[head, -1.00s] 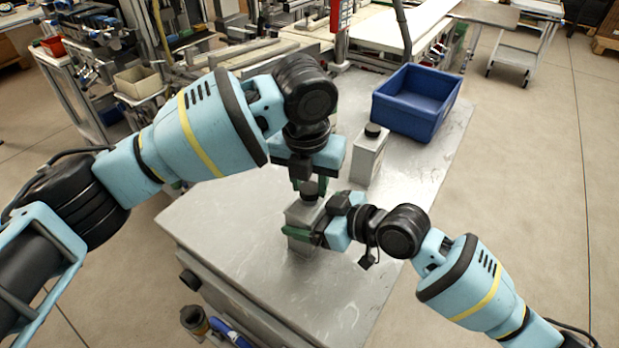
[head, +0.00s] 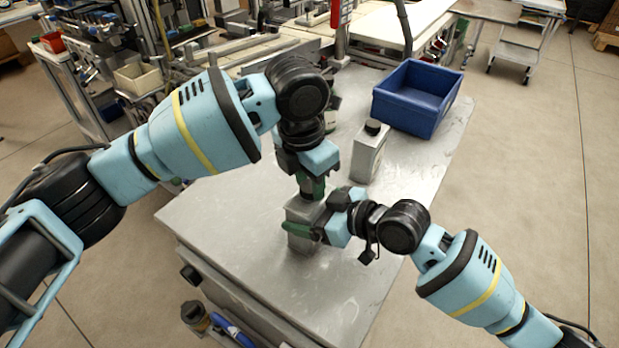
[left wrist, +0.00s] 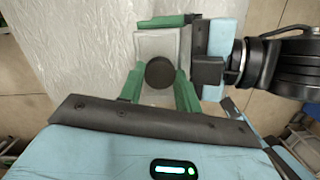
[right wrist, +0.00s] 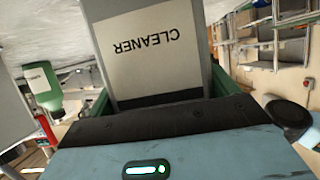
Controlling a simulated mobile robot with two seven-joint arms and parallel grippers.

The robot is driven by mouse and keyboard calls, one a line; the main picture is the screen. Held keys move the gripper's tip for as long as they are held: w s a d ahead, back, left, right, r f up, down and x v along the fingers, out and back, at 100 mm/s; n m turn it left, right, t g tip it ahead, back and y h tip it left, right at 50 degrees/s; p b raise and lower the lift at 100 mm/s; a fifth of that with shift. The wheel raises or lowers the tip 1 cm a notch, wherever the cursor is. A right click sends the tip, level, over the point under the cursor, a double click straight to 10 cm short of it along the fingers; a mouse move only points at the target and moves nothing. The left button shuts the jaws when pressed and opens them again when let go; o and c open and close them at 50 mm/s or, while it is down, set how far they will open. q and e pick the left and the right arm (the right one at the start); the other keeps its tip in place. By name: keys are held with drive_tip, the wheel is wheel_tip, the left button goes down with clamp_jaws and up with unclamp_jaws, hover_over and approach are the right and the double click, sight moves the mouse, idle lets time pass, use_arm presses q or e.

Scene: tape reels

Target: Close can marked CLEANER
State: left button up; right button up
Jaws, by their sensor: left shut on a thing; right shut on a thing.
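The grey can marked CLEANER (head: 298,238) stands upright on the metal table. Its white label (right wrist: 145,45) reads upside down in the right wrist view. My right gripper (head: 318,230) is shut on the can's body from the right side. A round black cap (left wrist: 160,72) sits at the can's top in the left wrist view, with the can's pale top (left wrist: 156,42) beside it. My left gripper (head: 312,188) comes from above, and its green fingers are shut on the cap. In the head view the left gripper hides the cap. I cannot tell how tight the cap is.
Another can (head: 367,160) with a black cap stands behind and to the right. A blue bin (head: 420,110) stands at the back right. A green bottle (right wrist: 43,85) shows in the right wrist view. The table's front (head: 260,260) is clear.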

idle(0.3)
use_arm(q)
drive_tip(key=o, duration=0.9)
drive_tip(key=shift+r, duration=2.3)
